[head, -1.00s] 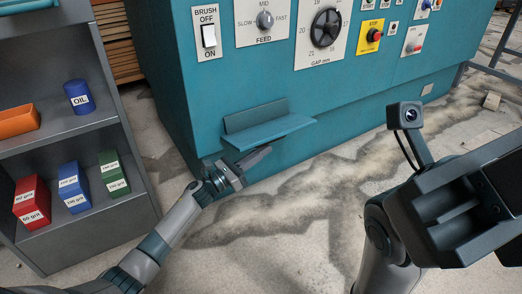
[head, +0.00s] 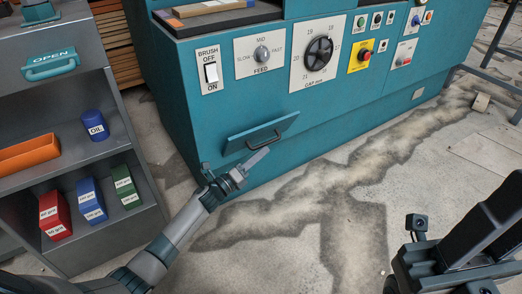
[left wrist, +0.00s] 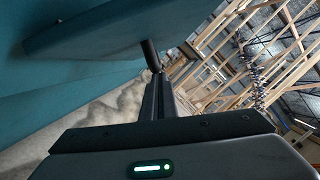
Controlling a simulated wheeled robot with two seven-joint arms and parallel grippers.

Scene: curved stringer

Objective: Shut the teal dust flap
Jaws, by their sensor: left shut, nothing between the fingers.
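The teal dust flap (head: 262,132) is low on the front of the teal machine, with a dark bar handle on its outer face. Its face is turned up towards the front. In the left wrist view the flap (left wrist: 110,25) stands out at an angle from the machine wall, so it is not flush. My left gripper (head: 258,159) is shut and empty just below the flap. Its fingers (left wrist: 157,97) reach towards a dark post, seemingly part of the handle; I cannot tell whether they touch. My right gripper (head: 482,225) is at the lower right, away from the flap.
A grey shelf unit (head: 85,165) stands at the left with an orange tray (head: 28,153), a blue OIL can (head: 95,125) and several boxes. The machine's control panel (head: 320,55) is above the flap. The dusty floor (head: 300,220) in front is clear.

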